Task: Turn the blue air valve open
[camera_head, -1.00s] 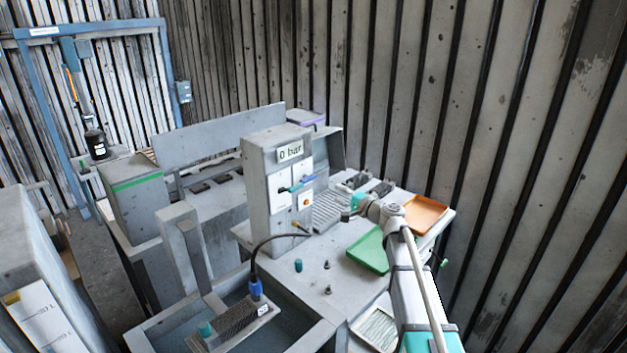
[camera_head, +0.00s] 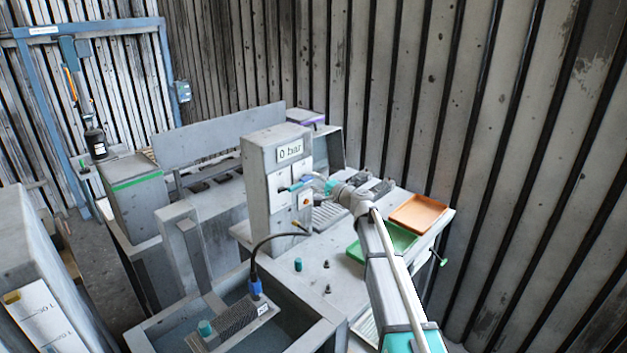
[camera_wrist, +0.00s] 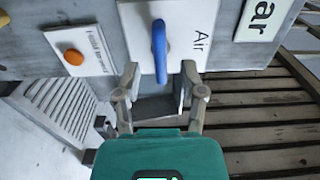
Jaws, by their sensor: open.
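The blue air valve (camera_wrist: 159,52) is a lever on a white plate marked "Air" (camera_wrist: 196,36) in the wrist view. In the head view the valve (camera_head: 292,188) shows small on the front of the grey control box (camera_head: 262,172), below a sign reading "0 bar" (camera_head: 290,151). My gripper (camera_wrist: 159,72) is open, its two fingers spread to either side of the lever's lower end in the wrist view. I cannot tell whether either finger touches it. In the head view my gripper is small beside the box front.
An orange button (camera_wrist: 73,57) sits on a labelled plate beside the valve. A green tray (camera_head: 385,245) and an orange tray (camera_head: 418,213) lie on the bench right of the box. A water tank (camera_head: 180,325) with a cabled part is in front.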

